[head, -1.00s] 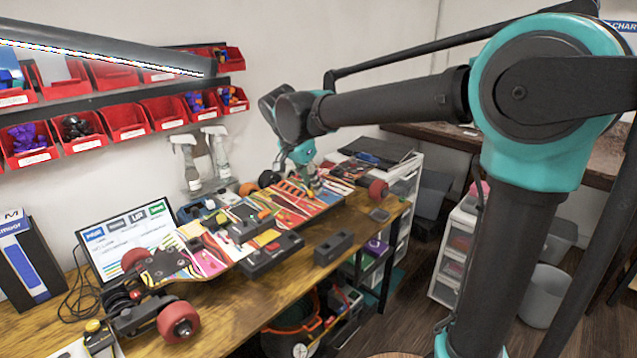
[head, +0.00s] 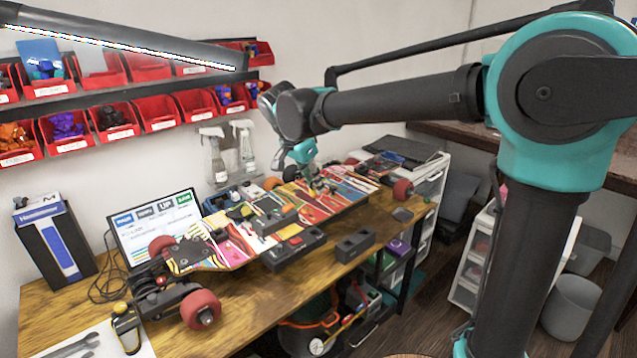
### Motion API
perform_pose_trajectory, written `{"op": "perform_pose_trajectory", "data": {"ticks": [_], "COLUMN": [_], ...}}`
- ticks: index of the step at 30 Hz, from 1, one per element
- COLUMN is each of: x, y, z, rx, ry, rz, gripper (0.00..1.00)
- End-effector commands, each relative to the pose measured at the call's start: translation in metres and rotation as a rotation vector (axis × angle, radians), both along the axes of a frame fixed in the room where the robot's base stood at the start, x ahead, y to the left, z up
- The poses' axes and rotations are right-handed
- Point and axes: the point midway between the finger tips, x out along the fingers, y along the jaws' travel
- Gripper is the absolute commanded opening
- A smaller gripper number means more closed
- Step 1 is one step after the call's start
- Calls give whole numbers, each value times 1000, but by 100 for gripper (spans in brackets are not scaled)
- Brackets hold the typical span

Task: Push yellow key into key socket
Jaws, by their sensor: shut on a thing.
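My gripper (head: 309,181) reaches down over the far half of the colourful skateboard (head: 345,207) on the wooden workbench. It is small and partly hidden by my wrist. A small yellow piece, which looks like the yellow key (head: 312,188), shows at its fingertips, low over the deck. The gripper is shut on it. The key socket cannot be made out at this distance. I cannot tell whether the key touches the board or a socket.
Dark blocks (head: 293,250) and (head: 355,245) stand along the bench's front edge. A screen (head: 155,225) and spray bottles (head: 213,155) stand behind the board. Red bins (head: 160,115) hang on the wall. A white drawer unit (head: 432,180) stands at the bench's right end.

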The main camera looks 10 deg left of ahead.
Motion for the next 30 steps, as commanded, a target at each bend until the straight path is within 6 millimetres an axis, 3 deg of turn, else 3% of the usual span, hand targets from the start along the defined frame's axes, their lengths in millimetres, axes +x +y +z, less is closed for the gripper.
{"op": "perform_pose_trajectory", "data": {"ticks": [10, 30], "x": [0, 0], "y": [0, 0], "z": [-3, -40], "rx": [0, 0], "ry": [0, 0], "rz": [0, 0], "gripper": [0, 0]}}
